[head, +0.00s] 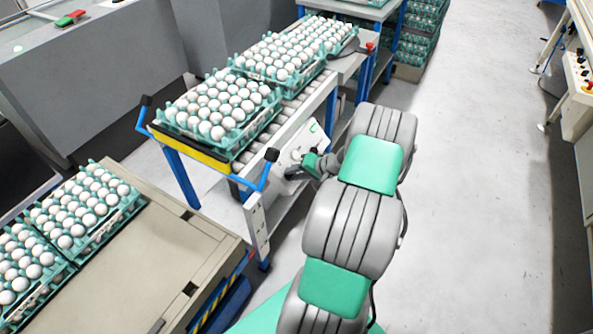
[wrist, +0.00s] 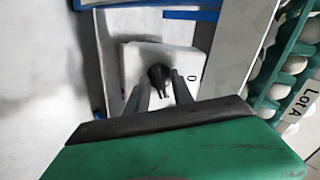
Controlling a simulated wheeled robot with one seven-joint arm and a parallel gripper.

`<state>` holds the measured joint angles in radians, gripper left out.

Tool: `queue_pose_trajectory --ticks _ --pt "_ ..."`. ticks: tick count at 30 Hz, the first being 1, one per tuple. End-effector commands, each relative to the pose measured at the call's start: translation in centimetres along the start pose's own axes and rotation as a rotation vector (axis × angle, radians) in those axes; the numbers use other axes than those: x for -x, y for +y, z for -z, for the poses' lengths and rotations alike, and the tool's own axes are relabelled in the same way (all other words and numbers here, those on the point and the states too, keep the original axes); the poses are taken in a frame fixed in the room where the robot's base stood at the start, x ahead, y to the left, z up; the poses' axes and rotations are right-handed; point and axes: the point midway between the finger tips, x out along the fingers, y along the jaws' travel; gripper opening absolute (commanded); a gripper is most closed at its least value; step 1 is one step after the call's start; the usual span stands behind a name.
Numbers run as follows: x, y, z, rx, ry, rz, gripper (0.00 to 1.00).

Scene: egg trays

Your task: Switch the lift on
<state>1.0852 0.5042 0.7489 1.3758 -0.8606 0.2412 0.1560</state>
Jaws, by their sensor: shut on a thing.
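The lift switch is a dark rotary knob (wrist: 160,75) on a white switch plate (wrist: 135,62). A "0" mark shows on the plate to the right of the knob, and the knob's narrow end points down in the wrist view. My gripper (wrist: 161,82) has one finger on each side of the knob and is shut on it. In the head view my gripper (head: 296,172) is at the pale control panel (head: 297,147) on the side of the roller lift table. The knob itself is hidden there.
Egg trays (head: 207,141) stand on the roller table (head: 310,104), with a yellow bar and blue handles at its near end. More egg trays lie on a beige platform (head: 175,262) at lower left. The floor (head: 470,200) on the right is clear.

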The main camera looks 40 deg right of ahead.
Motion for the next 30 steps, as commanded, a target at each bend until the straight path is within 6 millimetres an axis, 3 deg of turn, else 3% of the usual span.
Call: queue_pose_trajectory --ticks 9,10,13,16,30 --pt "-0.4 -0.2 -0.5 -0.302 -0.008 0.003 0.05" --pt "-0.5 -0.1 -0.5 -0.307 -0.008 0.003 0.29" --pt "-0.6 0.0 -0.5 -0.301 -0.008 0.003 0.36" --pt "-0.2 -0.1 -0.4 -0.300 -0.007 0.003 0.36" --pt "8.6 0.2 0.2 -0.307 0.008 -0.002 0.36"
